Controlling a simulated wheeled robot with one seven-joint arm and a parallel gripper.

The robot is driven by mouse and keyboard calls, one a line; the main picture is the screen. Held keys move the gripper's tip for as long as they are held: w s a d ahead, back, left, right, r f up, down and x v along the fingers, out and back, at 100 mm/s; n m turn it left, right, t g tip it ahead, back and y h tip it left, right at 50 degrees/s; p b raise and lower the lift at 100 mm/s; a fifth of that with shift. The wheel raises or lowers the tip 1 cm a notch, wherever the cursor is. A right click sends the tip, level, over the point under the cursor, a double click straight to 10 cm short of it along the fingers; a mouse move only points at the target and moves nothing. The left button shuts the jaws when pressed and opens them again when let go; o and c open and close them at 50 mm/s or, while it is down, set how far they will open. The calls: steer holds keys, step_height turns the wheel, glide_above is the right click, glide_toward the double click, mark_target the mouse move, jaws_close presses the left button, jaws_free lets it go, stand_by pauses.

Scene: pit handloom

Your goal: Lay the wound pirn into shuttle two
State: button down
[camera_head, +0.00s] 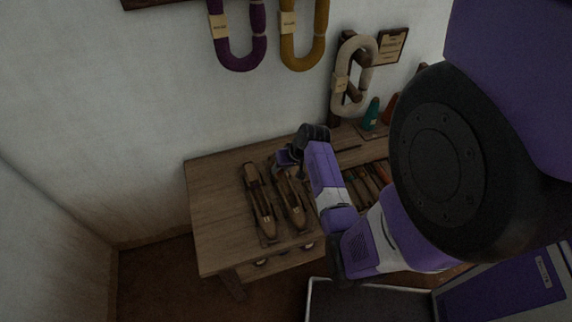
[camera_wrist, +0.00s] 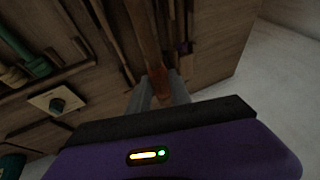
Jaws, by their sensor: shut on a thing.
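Two long wooden boat shuttles lie side by side on the table, a left one (camera_head: 259,205) and a right one (camera_head: 292,205). I cannot read which is shuttle two. My gripper (camera_head: 284,158) is over the far end of the right shuttle. In the wrist view my gripper (camera_wrist: 158,98) is shut on a slim reddish-brown piece, seemingly the pirn (camera_wrist: 149,48), which points away from the camera. Its winding is hard to make out in the dim light. I cannot tell whether it touches a shuttle.
The wooden table (camera_head: 215,205) is bare on its left. A rack of several coloured pirns (camera_head: 365,184) lies right of the shuttles, partly behind my arm. Cones of yarn, one teal (camera_head: 371,114), stand at the back right. Purple (camera_head: 239,62) and ochre (camera_head: 303,60) hanks hang on the wall.

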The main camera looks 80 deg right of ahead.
steer(key=shift+m, duration=0.3)
steer(key=f+b, duration=0.2)
steer(key=s+f+b, duration=0.1)
steer(key=f+b, duration=0.2)
steer(key=d+f+b, duration=0.1)
steer(key=f+b, duration=0.1)
steer(key=f, duration=0.1)
steer(key=shift+s+d+f, duration=0.1)
steer(key=shift+s+f, duration=0.1)
steer(key=shift+s, duration=0.2)
steer(key=c, duration=1.1)
jaws_free()
steer(key=shift+r, duration=0.1)
step_height(320, 180, up, 8)
steer(key=p, duration=0.7)
